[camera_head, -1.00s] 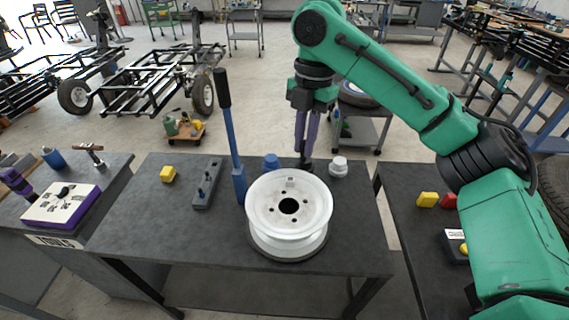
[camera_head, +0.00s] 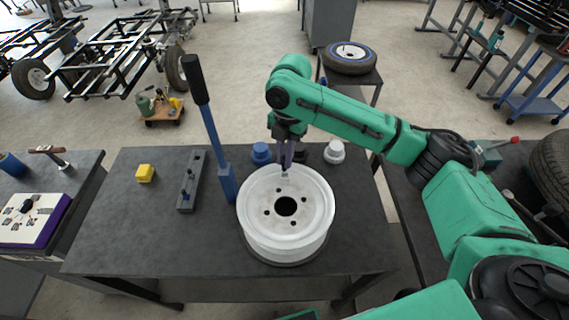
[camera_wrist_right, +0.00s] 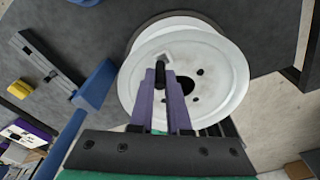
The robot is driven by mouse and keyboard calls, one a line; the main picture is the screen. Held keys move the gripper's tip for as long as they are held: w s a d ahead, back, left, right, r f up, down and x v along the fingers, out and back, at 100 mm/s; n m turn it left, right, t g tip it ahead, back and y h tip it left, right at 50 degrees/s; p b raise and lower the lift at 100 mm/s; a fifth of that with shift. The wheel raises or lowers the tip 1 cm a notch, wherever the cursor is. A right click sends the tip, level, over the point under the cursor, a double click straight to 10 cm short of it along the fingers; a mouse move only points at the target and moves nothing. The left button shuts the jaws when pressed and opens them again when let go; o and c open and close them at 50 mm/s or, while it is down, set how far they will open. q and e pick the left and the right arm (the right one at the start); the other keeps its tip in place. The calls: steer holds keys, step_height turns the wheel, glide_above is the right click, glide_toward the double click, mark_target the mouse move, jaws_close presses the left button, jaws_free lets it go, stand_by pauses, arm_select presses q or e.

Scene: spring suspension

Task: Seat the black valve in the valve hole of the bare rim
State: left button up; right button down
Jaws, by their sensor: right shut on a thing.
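The bare white rim (camera_head: 258,208) lies flat near the front middle of the table, with a central hole and several smaller holes around it. It also shows in the right wrist view (camera_wrist_right: 222,75). My right gripper (camera_head: 286,168) points down over the rim's far edge. Its purple fingers are shut on the black valve (camera_wrist_right: 160,72), a small dark piece between the fingertips in the right wrist view. A small pale square patch on the rim shows right by the valve. I cannot tell whether the valve touches the rim. The valve hole is not clearly visible. My left gripper is not in view.
A blue lever with a black handle (camera_head: 211,130) stands just left of the rim. Blue (camera_head: 261,154) and white (camera_head: 335,152) pots stand behind it. A grey block with pegs (camera_head: 191,182) and a yellow block (camera_head: 145,173) lie left. The table's left front is clear.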

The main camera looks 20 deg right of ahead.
mark_target(285, 171)
steer(key=f, duration=0.1)
steer(key=s+f, duration=0.1)
steer(key=f, duration=0.1)
steer(key=shift+s+f, duration=0.15)
steer(key=shift+f, duration=0.2)
steer(key=c, duration=1.2)
jaws_free()
steer(key=shift+w+f, duration=0.2)
steer(key=shift+w, duration=0.1)
steer(key=shift+o, duration=0.2)
steer(key=shift+r, duration=0.1)
steer(key=shift+s+r, duration=0.1)
steer(key=shift+s, duration=0.05)
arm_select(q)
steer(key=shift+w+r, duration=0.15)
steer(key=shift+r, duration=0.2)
arm_select(e)
steer(key=shift+w, duration=0.25)
steer(key=shift+r, duration=0.1)
arm_select(q)
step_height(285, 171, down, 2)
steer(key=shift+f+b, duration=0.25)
steer(key=shift+b, duration=0.85)
arm_select(e)
step_height(285, 171, up, 12)
steer(key=w+d, duration=0.1)
